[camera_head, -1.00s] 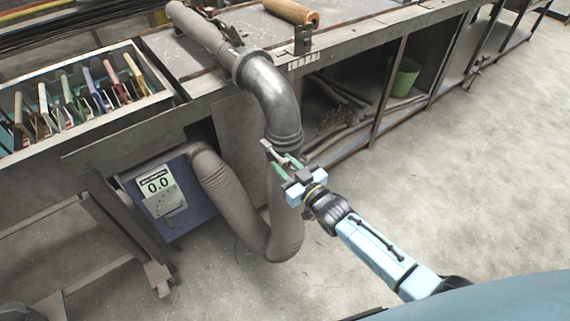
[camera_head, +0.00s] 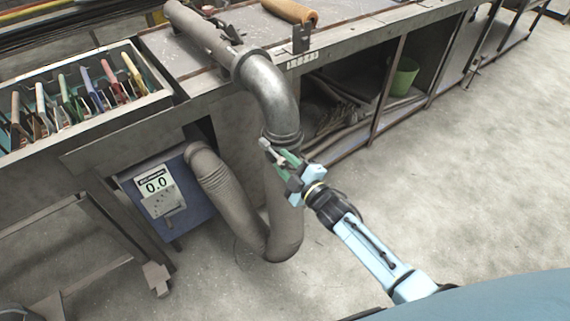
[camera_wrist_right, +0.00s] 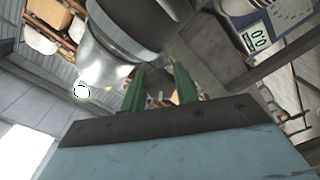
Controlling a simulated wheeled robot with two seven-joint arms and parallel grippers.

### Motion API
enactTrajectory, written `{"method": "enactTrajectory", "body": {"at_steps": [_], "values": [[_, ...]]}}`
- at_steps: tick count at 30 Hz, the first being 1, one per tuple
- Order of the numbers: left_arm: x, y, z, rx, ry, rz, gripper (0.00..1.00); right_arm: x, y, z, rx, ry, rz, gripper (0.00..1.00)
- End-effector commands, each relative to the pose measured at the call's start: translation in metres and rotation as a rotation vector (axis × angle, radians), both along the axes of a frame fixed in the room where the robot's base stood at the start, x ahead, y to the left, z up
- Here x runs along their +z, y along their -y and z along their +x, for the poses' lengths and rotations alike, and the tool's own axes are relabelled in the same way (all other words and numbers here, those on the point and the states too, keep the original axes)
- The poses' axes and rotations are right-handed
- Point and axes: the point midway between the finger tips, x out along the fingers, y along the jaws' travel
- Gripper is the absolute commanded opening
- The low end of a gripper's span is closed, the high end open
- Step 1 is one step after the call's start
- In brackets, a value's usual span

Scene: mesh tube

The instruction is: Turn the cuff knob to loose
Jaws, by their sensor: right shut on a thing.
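The grey metal pipe elbow (camera_head: 268,88) bends down over the bench front to a banded cuff (camera_head: 285,138) at its lower end. The grey flexible hose (camera_head: 272,225) hangs below it. A small light-grey knob (camera_head: 268,147) shows at the front of the cuff. My right gripper (camera_head: 283,158), with green fingers, is shut on the knob and partly hides it. In the right wrist view the green fingers (camera_wrist_right: 160,95) stand either side of a small part beside the pipe end (camera_wrist_right: 105,55). The knob's setting cannot be read. My left gripper is not in view.
The blue box (camera_head: 165,205) with a meter reading 0.0 (camera_head: 157,186) stands left of the hose under the bench. A tray (camera_head: 150,103) of colored-handled tools lies on the bench at left. A green bucket (camera_head: 404,77) sits on the lower shelf. The floor at right is clear.

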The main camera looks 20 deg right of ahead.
Motion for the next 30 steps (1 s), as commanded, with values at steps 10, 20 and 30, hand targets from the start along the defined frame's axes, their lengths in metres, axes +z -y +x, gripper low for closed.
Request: {"method": "enactTrajectory", "body": {"at_steps": [10, 20, 30], "values": [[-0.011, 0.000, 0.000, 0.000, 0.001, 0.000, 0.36, 0.000, 0.000, 0.000, 0.000, 0.112, -0.309, 0.07], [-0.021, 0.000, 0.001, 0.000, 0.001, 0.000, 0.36, 0.001, 0.001, 0.000, 0.000, 0.209, -0.576, 0.07], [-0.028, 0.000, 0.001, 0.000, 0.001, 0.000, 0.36, 0.002, 0.001, 0.000, 0.001, 0.270, -0.747, 0.07]]}}
